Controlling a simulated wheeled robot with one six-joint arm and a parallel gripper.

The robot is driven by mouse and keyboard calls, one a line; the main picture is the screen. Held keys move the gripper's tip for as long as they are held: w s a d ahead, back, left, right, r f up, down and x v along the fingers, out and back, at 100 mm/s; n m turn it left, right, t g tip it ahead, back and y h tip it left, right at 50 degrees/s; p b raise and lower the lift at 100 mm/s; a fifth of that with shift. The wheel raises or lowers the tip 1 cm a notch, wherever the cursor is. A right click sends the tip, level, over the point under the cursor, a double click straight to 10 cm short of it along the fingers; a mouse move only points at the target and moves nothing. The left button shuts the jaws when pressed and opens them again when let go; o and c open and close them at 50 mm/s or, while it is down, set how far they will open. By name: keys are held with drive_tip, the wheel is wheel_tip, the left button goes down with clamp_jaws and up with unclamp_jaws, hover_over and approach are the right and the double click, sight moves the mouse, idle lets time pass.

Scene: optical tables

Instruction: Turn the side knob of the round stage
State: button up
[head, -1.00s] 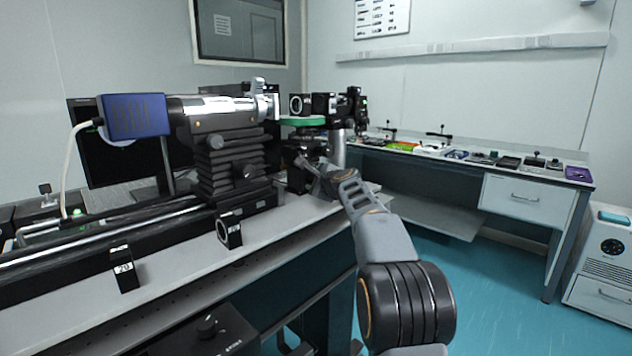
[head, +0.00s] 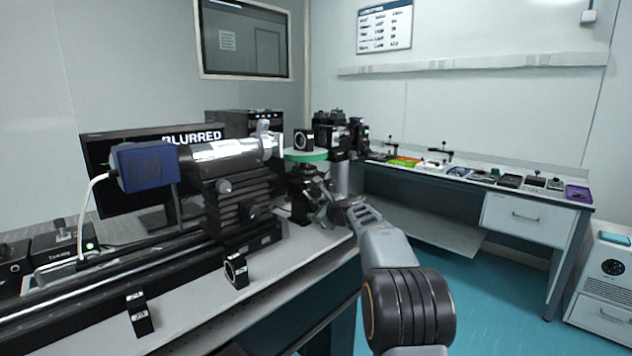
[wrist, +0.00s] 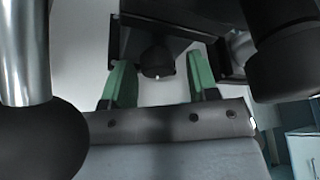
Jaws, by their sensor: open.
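The round stage (head: 305,156) has a green top disc and stands on the optical table (head: 290,247) at the end of the black rail. My gripper (head: 322,213) is low beside the stage's dark base in the head view. In the wrist view its two green fingers are apart, open. A dark round knob (wrist: 157,62) with a small pale dot shows between the fingertips, below a dark block. I cannot tell whether the fingers touch it. The knob is not clear in the head view, where my gripper and arm cover that part.
A blue-ended camera (head: 148,167) and silver tube stand left of the stage on a black mount. A monitor (head: 100,150) behind reads "BLURRED". Open teal floor (head: 490,300) lies at right.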

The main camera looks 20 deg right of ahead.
drive_tip(key=m+p, duration=0.1)
drive_tip(key=p, duration=0.1)
drive_tip(key=r+m+g+y+p, duration=0.1)
drive_tip(key=p, duration=0.1)
drive_tip(key=shift+d+m+p, duration=0.1)
drive_tip(key=shift+m+p, duration=0.2)
drive_tip(key=m+y+p, duration=0.1)
drive_tip(key=p, duration=0.2)
drive_tip(key=shift+f+m+g+y, duration=0.15)
drive_tip(key=shift+m+g+y, duration=0.15)
drive_tip(key=shift+m, duration=0.1)
drive_tip(key=shift+s+d+f+m+y, duration=0.1)
drive_tip(key=shift+s+d+m+y, duration=0.15)
drive_tip(key=shift+m, duration=0.25)
drive_tip(key=v, duration=1.2)
drive_tip(key=s+a+r+n+g+p, duration=0.2)
drive_tip(key=s+a+r+n+p, duration=0.1)
drive_tip(key=s+a+n+p, duration=0.1)
drive_tip(key=s+a+r+n+g+h+p, duration=0.1)
drive_tip(key=s+a+r+n+g+p, duration=0.1)
drive_tip(key=s+a+n, duration=0.4)
drive_tip(key=s+a+r+n+g+h+p, duration=0.1)
drive_tip(key=s+a+r+n+g+p, duration=0.1)
drive_tip(key=s+a+n+p, duration=0.3)
drive_tip(key=shift+s+a+r+n+p, duration=0.4)
drive_tip(key=shift+a+r+n, duration=0.55)
drive_tip(key=shift+n, duration=0.35)
drive_tip(key=shift+s+a+f, duration=0.1)
